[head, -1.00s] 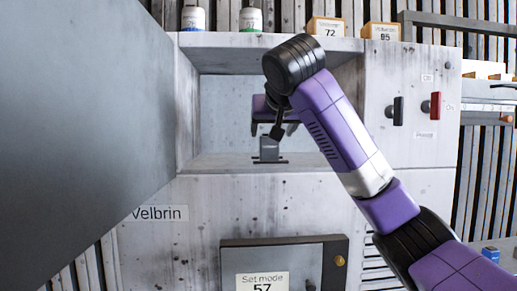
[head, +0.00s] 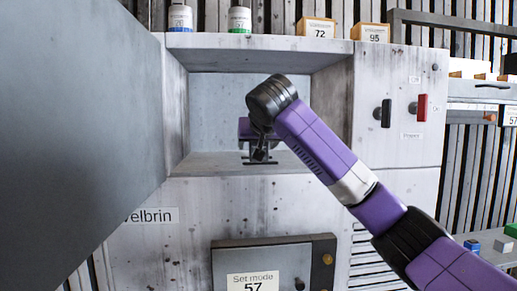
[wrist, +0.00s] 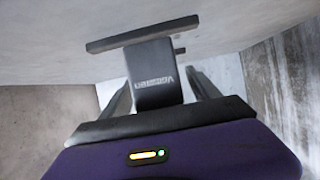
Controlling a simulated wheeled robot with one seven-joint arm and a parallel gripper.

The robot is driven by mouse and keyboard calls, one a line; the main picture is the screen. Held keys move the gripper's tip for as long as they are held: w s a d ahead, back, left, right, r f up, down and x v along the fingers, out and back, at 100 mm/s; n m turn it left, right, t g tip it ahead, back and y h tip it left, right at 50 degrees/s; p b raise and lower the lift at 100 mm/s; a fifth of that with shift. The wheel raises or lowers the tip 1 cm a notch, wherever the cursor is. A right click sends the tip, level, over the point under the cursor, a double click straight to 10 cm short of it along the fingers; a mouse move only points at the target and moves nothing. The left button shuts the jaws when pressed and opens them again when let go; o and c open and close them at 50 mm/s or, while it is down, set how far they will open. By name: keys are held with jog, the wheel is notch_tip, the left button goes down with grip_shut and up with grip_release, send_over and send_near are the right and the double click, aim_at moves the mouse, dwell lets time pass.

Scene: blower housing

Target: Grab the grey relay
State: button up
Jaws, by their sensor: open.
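The grey relay (wrist: 152,72) is a small dark grey block with pale lettering, standing on a dark flat bar (wrist: 120,39) inside the recess of the housing. In the head view, my gripper and wrist hide most of the relay, and the dark bar shows below them. My gripper (wrist: 161,85) is open in the wrist view, with one finger on each side of the relay. A gap shows beside the right finger; contact on the left cannot be told.
A large grey door panel (head: 75,130) fills the left. Black and red switches (head: 422,107) are on the right panel. Jars and yellow boxes (head: 318,28) stand on the ledge above.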

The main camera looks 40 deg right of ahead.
grip_shut()
jog(key=shift+r, duration=0.15)
